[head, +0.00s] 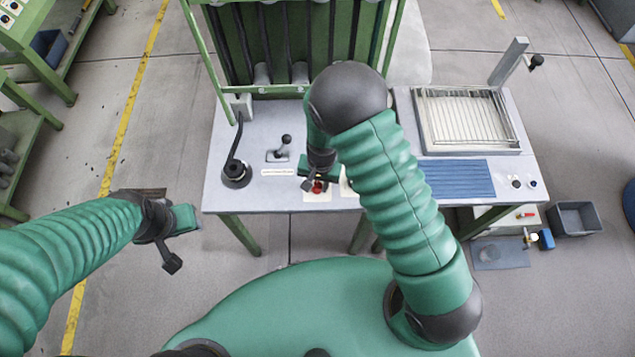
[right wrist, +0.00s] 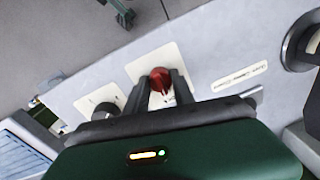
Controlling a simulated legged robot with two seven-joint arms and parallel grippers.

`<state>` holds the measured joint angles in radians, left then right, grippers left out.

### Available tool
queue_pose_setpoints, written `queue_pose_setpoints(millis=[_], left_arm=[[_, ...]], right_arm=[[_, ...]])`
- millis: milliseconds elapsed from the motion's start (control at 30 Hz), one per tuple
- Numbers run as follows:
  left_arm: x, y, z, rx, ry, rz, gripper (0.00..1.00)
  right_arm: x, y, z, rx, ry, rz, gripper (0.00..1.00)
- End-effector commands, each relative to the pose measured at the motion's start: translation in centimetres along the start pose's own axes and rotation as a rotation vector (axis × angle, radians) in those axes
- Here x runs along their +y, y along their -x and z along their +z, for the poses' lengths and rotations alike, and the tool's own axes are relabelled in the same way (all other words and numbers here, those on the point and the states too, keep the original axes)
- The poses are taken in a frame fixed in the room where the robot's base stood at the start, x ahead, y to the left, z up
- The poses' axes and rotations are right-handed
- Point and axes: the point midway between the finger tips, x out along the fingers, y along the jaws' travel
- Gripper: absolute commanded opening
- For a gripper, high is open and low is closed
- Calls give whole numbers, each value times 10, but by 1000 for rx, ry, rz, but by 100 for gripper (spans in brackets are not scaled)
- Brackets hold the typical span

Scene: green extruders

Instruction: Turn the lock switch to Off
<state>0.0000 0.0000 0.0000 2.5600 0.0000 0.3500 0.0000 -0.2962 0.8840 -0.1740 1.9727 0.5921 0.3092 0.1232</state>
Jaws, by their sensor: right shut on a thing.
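The lock switch is a red rotary knob (head: 318,187) on a pale plate near the front edge of the grey bench top. In the right wrist view the red knob (right wrist: 161,80) sits between the fingertips of my right gripper (right wrist: 160,92). My right gripper (head: 314,181) is shut on the knob from above and hides part of it in the head view. The knob's exact angle and any Off marking are not readable. My left gripper (head: 178,233) hangs in the air left of the bench, away from the switch; its finger opening is unclear.
A black lever (head: 236,165) and a joystick-like lever (head: 284,143) stand left of the switch. A second black knob (right wrist: 105,110) is beside it in the right wrist view. A wire-rack tray (head: 468,120) and a blue ribbed mat (head: 459,179) lie to the right.

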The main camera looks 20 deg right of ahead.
Motion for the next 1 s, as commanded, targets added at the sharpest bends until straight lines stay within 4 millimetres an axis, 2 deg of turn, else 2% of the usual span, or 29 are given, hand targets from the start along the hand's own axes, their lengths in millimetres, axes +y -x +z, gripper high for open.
queue_pose_setpoints(millis=[267, 1000], left_arm=[[0, 11, -3, 0, 0, 0, 36], [0, 50, -12, 0, 0, 0, 36]], right_arm=[[-1, 3, 1, 3, -141, -1, 0], [-4, 4, 1, 39, -801, -3, 0]])
